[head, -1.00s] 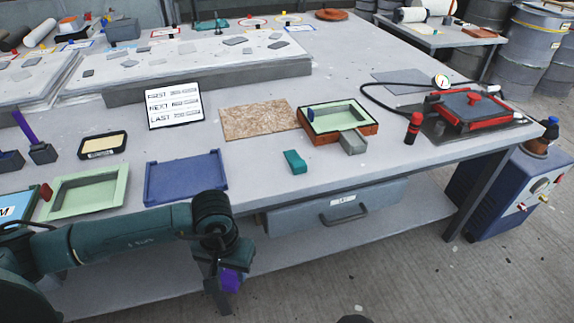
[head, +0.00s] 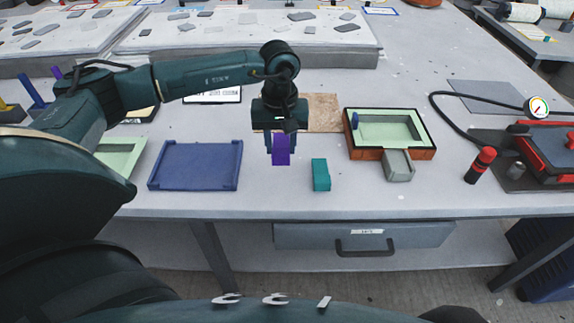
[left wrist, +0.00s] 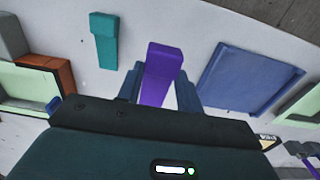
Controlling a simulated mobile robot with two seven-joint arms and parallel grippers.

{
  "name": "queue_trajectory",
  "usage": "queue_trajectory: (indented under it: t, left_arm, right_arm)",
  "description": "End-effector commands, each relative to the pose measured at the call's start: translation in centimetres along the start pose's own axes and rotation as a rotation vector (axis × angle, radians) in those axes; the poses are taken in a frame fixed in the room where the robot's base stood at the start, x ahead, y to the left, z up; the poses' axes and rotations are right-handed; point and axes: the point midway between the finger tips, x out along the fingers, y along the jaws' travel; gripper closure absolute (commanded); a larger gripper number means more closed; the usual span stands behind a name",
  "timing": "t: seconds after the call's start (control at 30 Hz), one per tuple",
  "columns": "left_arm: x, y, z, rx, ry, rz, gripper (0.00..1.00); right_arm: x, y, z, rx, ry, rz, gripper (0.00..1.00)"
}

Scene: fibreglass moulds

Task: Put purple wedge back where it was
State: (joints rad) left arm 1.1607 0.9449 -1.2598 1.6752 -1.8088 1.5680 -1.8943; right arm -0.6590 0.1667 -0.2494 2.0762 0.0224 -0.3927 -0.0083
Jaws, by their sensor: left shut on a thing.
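The purple wedge (head: 281,150) is held between the fingers of my left gripper (head: 279,143), which points down over the table between the blue tray and the teal wedge. In the left wrist view the purple wedge (left wrist: 160,75) stands between the two fingers (left wrist: 158,92). I cannot tell whether its lower end touches the table. A teal wedge (head: 321,175) lies on the table just right of the gripper; it also shows in the left wrist view (left wrist: 104,38). My right gripper is in no view.
A blue tray (head: 195,183) lies left of the gripper. A wooden-framed green mould (head: 431,155) with a grey block (head: 398,165) at its front stands right. A chipboard sheet (head: 323,108) lies behind the gripper. A red-capped bottle (head: 480,165) stands further right. The table's front strip is clear.

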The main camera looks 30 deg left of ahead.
Motion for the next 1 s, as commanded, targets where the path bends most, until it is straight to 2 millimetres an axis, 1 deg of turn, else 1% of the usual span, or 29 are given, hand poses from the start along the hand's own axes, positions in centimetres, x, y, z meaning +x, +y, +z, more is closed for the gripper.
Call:
queue_trajectory:
  t: [0.03,0.1,0.2,0.43,0.6,0.67,0.87,0.97,1.0]
  left_arm:
    - [1.1,-0.1,0.1,0.000,-0.005,-0.006,0.87]
    - [2.4,0.0,0.2,0.001,-0.006,-0.004,0.87]
    - [3.9,0.0,0.1,0.001,-0.003,-0.003,0.87]
    - [5.9,0.0,0.1,0.002,-0.002,-0.003,0.87]
    - [8.3,0.0,0.2,0.002,-0.003,-0.003,0.87]
    - [8.6,0.0,0.1,0.002,-0.001,-0.002,0.87]
    - [8.6,0.0,0.1,0.003,0.000,-0.001,0.87]
    - [9.0,0.0,0.1,0.003,0.000,-0.001,0.87]
    - [8.9,0.0,0.1,0.003,0.000,-0.002,0.63]
  right_arm:
    - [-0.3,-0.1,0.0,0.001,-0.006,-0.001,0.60]
    - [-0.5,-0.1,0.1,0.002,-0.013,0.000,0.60]
    - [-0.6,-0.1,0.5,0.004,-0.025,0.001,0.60]
    - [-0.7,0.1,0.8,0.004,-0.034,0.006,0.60]
    - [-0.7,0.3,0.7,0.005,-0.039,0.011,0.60]
    - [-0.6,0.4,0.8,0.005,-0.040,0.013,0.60]
    - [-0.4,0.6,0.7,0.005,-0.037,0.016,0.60]
    - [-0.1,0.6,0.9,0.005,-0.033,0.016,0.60]
    - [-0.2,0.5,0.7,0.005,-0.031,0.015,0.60]
